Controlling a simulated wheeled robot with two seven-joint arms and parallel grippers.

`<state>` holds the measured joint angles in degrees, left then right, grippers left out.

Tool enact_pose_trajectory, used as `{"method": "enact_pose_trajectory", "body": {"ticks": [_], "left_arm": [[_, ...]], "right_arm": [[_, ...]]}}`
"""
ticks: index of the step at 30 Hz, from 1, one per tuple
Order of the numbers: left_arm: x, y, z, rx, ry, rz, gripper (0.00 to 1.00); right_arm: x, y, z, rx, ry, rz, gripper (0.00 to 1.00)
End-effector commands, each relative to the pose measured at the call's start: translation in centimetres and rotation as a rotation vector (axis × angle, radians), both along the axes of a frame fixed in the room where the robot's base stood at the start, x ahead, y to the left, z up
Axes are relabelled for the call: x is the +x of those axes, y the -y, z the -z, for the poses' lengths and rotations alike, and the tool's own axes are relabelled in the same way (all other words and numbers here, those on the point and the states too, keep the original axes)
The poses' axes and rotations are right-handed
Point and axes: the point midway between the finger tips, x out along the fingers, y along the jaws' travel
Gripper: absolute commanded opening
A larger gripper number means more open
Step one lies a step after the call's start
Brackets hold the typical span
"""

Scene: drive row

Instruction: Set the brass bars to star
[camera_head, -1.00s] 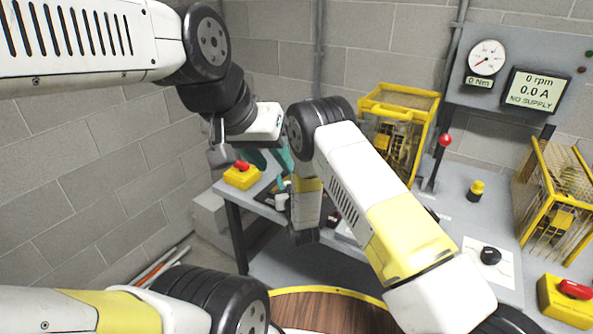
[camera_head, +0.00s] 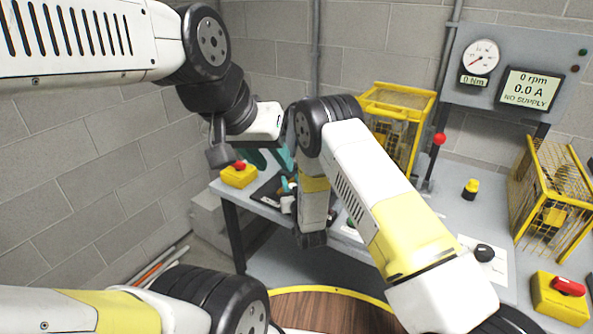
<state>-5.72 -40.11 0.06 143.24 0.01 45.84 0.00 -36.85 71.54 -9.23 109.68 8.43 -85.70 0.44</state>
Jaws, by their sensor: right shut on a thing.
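I cannot make out the brass bars in the head view. Teal parts (camera_head: 284,158), perhaps of a motor, show at the far left of the bench (camera_head: 450,213), partly covered by my arms. Small dark and white items lie below them, too small to tell. My left gripper (camera_head: 221,156) hangs high in front of the left yellow switch box, near the teal parts; its fingertips cannot be told apart. My right arm reaches across the bench, with its forearm pointing down at the bench's front edge. The right gripper's jaws are hidden.
A yellow box with a red button (camera_head: 239,174) sits at the bench's left corner; another (camera_head: 561,297) is at right. Two yellow cages (camera_head: 400,97) (camera_head: 555,195), a red-knobbed lever (camera_head: 439,139), a black knob (camera_head: 484,252) and a display reading NO SUPPLY (camera_head: 531,88) stand around.

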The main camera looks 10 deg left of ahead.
Motion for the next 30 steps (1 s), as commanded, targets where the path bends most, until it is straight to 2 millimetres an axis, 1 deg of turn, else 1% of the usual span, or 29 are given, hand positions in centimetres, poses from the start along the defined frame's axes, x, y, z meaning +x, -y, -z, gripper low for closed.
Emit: {"method": "enact_pose_trajectory", "body": {"ticks": [1,3,12,13,16,26,29,30], "left_arm": [[0.0,0.0,0.0,-0.001,0.000,-0.001,0.36],[0.0,0.0,0.0,-0.001,0.000,-0.001,0.36],[0.0,0.0,0.0,-0.001,0.000,-0.001,0.36],[0.0,0.0,0.0,-0.001,0.000,-0.001,0.36],[0.0,0.0,0.0,-0.001,0.000,-0.001,0.36],[0.0,0.0,0.0,-0.001,0.000,-0.001,0.36],[0.0,0.0,0.0,-0.001,0.000,-0.001,0.36],[0.0,0.0,0.0,-0.001,0.000,-0.001,0.36]], "right_arm": [[-0.2,0.8,0.0,0.001,-0.002,0.002,0.00],[-0.5,1.5,0.0,0.001,-0.002,0.001,0.00],[-0.7,1.9,0.0,0.000,0.000,0.002,0.00],[-0.7,1.9,0.0,0.000,-0.001,0.002,0.32],[-0.7,1.9,0.0,0.000,-0.001,0.002,0.51],[-0.8,1.9,0.0,0.001,0.000,0.001,0.52],[-1.5,2.2,0.0,0.000,-0.001,0.001,0.52],[-2.0,2.4,0.1,0.000,-0.002,0.001,0.52]]}}
